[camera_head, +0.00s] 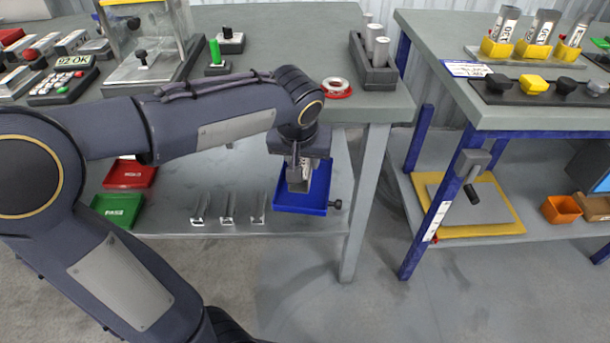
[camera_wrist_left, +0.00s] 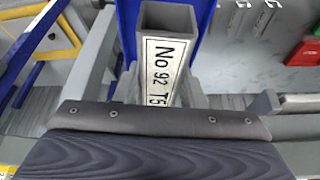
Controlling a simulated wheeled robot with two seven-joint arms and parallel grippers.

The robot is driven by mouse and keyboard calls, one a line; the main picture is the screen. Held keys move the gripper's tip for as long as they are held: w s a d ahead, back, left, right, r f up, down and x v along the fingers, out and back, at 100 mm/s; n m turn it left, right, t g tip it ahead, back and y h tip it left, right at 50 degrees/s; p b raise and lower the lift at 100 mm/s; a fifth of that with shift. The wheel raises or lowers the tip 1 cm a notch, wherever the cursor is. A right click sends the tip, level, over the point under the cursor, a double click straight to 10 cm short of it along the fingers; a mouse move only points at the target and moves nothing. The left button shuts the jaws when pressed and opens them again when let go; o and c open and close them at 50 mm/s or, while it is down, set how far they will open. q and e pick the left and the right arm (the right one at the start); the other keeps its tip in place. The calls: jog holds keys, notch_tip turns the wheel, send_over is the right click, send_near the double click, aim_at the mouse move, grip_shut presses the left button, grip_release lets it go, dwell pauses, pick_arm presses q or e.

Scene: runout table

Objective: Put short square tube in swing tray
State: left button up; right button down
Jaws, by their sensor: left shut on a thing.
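My left gripper (camera_head: 298,184) reaches down over the blue swing tray (camera_head: 302,205) at the right end of the lower shelf. It is shut on a short grey square tube, whose hollow end and white label reading "No 92" show in the left wrist view (camera_wrist_left: 168,50). The blue tray also shows behind the tube in the left wrist view (camera_wrist_left: 206,20). In the head view the tube appears in front of the tray, and I cannot tell whether it touches the tray floor. My right gripper is not in view.
Several metal pieces (camera_head: 228,208) stand on the lower shelf left of the blue tray. A red tray (camera_head: 131,174) and a green tray (camera_head: 118,208) sit farther left. A dark knob (camera_head: 335,204) is at the blue tray's right. A table leg (camera_head: 366,200) stands just right.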

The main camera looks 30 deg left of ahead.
aim_at(304, 162)
pick_arm(q)
jog(key=w+f, duration=0.1)
jog(key=f, duration=0.1)
jog(key=w+a+f+b, duration=0.1)
jog(key=w+f, duration=0.1)
jog(key=shift+a, duration=0.15)
jog(key=shift+f+b, duration=0.4)
jog(key=shift+f, duration=1.1)
jog(key=shift+f, duration=0.2)
jog(key=o, duration=1.1)
jog(key=shift+c, duration=0.2)
jog(key=shift+r, duration=0.15)
